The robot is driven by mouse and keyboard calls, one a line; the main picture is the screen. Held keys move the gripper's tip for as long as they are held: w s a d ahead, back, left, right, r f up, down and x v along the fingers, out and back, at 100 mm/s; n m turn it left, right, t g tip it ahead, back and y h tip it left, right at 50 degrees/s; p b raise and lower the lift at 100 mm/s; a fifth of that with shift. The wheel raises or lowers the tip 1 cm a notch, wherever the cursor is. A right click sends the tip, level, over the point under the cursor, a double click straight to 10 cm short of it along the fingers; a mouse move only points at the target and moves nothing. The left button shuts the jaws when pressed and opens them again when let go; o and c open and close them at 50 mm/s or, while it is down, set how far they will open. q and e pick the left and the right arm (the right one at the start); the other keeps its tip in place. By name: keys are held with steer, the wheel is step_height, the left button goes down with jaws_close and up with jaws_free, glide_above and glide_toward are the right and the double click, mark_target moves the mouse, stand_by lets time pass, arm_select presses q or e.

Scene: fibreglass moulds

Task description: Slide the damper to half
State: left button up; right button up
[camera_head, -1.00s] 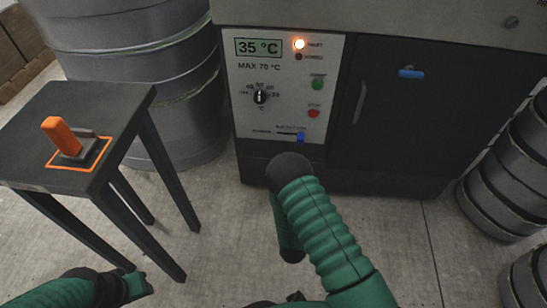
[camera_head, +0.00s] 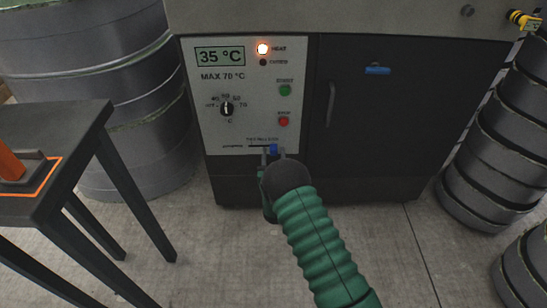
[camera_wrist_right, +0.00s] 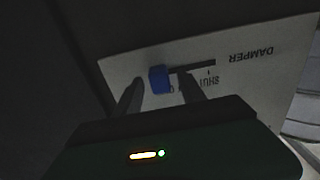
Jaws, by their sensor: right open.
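The damper is a blue slider knob (camera_head: 273,148) at the right end of a dark slot low on the white control panel (camera_head: 213,125). The blue knob (camera_wrist_right: 158,79) also shows in the right wrist view, at the left end of the slot (camera_wrist_right: 205,67), with upside-down DAMPER and SHUT lettering beside it. My right gripper (camera_head: 273,153) is at the panel, open, with one finger on each side of the knob. In the wrist view the fingers of the right gripper (camera_wrist_right: 160,92) stand apart; a gap to the knob shows on the right. My left gripper is out of view.
The cabinet has a dark door (camera_head: 365,120) with a handle right of the panel. A black table (camera_head: 60,125) with an orange-handled tool (camera_head: 10,163) stands at left. Grey drums (camera_head: 95,75) stand behind it, and stacked ones (camera_head: 490,160) at right. The floor between is clear.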

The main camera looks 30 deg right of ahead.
steer(key=c, duration=1)
jaws_close()
steer(key=shift+a, duration=0.1)
stand_by(0.3)
